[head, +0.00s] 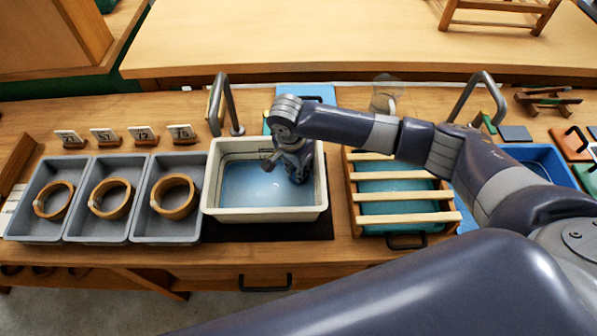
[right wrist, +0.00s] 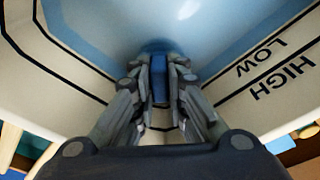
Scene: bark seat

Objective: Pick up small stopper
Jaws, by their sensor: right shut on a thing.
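My right gripper (head: 270,160) reaches down into the white basin (head: 212,190). In the right wrist view, the fingers of my right gripper (right wrist: 160,95) are closed around a small blue piece (right wrist: 159,78), which looks like the small stopper. The piece stands upright between the fingers, and its lower end is hard to make out near the basin bottom. In the head view my wrist hides it. The basin holds blue water (head: 250,188) and has LOW and HIGH marks on its inner wall. My left gripper is not in view.
Three grey trays with wooden rings (head: 111,197) stand left of the basin, with small number cards (head: 104,134) behind. A slatted wooden rack (head: 402,196) stands to the right. A metal tap (head: 227,105) and a glass jar (head: 385,95) stand behind.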

